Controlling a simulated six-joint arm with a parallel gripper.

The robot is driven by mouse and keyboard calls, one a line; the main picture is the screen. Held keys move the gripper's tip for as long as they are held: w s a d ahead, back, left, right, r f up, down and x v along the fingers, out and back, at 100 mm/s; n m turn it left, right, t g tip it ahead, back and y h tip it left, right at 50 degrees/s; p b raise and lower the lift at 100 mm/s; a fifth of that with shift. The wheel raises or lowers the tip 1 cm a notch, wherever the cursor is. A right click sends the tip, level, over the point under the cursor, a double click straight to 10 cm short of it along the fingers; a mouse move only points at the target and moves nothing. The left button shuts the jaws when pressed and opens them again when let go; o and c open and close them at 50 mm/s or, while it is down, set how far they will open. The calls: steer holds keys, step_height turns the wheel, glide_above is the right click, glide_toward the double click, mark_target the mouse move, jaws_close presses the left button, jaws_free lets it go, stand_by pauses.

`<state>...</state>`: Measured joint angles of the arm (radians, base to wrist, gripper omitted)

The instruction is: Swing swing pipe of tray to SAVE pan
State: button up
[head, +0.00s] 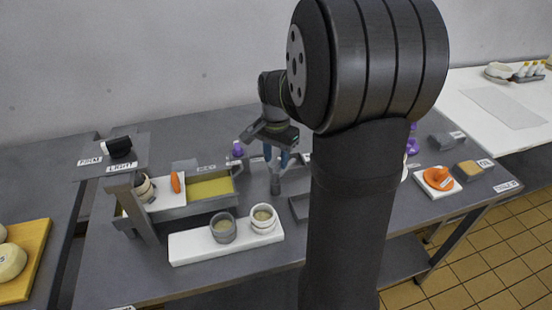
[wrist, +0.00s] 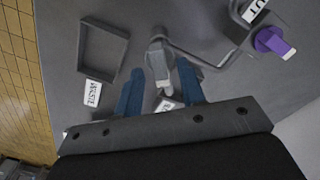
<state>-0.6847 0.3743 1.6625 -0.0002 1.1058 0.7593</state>
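The swing pipe shows in the head view as a short grey post (head: 275,182) right of the tray (head: 190,211), a grey trough with yellow-green contents. In the wrist view the pipe (wrist: 157,52) has a pale end, and a thin grey rod runs from it to the right. My gripper (head: 276,158) is over the pipe. In the wrist view my gripper (wrist: 160,72) is open, one blue finger on each side of the pipe, with gaps visible. I cannot identify the SAVE pan; a white label (wrist: 168,104) between the fingers is partly hidden and unreadable.
A dark square pan (wrist: 82,45) with a WASTE label (wrist: 93,93) lies left of the pipe in the wrist view. A purple knob (wrist: 270,40) is on the right. A white board (head: 190,250) with two cups stands in front of the tray. My arm hides the table's middle.

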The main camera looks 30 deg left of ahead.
steer(key=shift+f, duration=0.5)
jaws_close()
steer(key=shift+n, duration=1)
jaws_free()
